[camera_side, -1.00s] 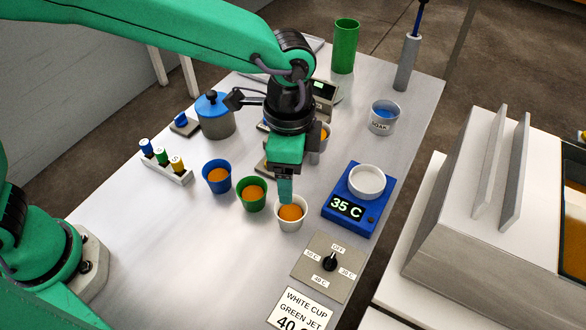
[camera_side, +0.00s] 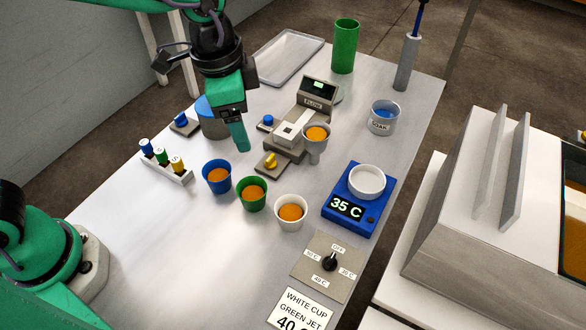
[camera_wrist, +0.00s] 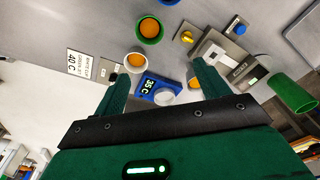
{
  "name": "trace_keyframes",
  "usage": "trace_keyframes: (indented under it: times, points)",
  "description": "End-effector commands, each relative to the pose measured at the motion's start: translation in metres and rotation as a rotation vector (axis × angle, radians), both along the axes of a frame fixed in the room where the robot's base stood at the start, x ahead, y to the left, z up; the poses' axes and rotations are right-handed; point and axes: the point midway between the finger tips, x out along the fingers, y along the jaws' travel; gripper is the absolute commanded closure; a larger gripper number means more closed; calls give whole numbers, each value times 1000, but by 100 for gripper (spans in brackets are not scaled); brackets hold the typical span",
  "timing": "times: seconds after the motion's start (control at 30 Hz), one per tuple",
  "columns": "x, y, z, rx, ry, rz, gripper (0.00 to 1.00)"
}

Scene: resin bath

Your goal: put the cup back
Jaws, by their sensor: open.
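The white cup (camera_side: 291,225) stands upright on the table, holding orange liquid, in front of the hotplate. It also shows in the wrist view (camera_wrist: 128,65). The green cup (camera_side: 252,206) and the blue cup (camera_side: 215,187) stand in a row to its left, each with orange contents. My gripper (camera_side: 242,145) is raised above the table, behind the blue and green cups, apart from all of them. In the wrist view, my gripper (camera_wrist: 162,78) has its two fingers spread with nothing held between them.
The blue hotplate (camera_side: 345,208) reads 35 C and carries a white dish (camera_side: 367,180). A dial panel (camera_side: 310,262) and a sign (camera_side: 300,309) lie in front.

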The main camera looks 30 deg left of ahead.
Motion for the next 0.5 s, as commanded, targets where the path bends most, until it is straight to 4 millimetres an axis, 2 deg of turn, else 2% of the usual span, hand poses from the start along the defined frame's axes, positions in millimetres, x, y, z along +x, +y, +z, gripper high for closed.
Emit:
trace_keyframes:
  times: [0.03,0.1,0.27,0.5]
  points:
    - [-2,16,9,-13,-18,48,26]
    - [-5,35,17,-29,-39,109,26]
    - [-18,77,33,-64,-88,250,26]
    - [-45,133,47,-113,-166,460,26]
